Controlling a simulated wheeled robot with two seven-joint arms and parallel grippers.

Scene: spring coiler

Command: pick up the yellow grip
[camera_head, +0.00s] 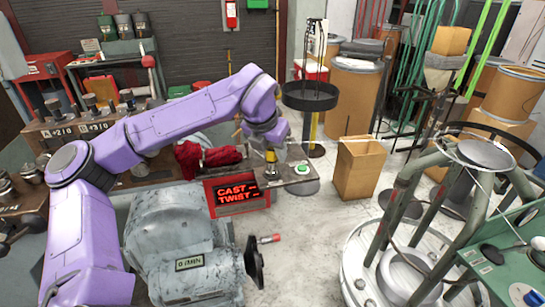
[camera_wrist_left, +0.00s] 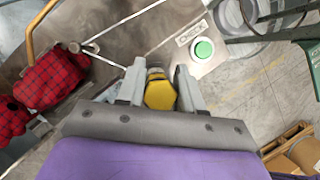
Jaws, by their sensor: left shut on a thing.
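The yellow grip (camera_wrist_left: 160,93) sits between the two grey fingers of my left gripper (camera_wrist_left: 162,88) in the left wrist view, and the fingers are shut on it. In the head view the yellow grip (camera_head: 271,157) shows just under my left gripper (camera_head: 270,150), above the metal bench top. Its lower part is hard to make out, and I cannot tell whether it touches the bench. My right gripper is not in either view.
A green button (camera_head: 302,168) is on the bench to the right of the grip. Red plaid cloth (camera_head: 208,158) lies to the left. A red CAST/TWIST display (camera_head: 237,194) is below, behind a grey machine (camera_head: 180,240). A cardboard bin (camera_head: 359,168) stands to the right.

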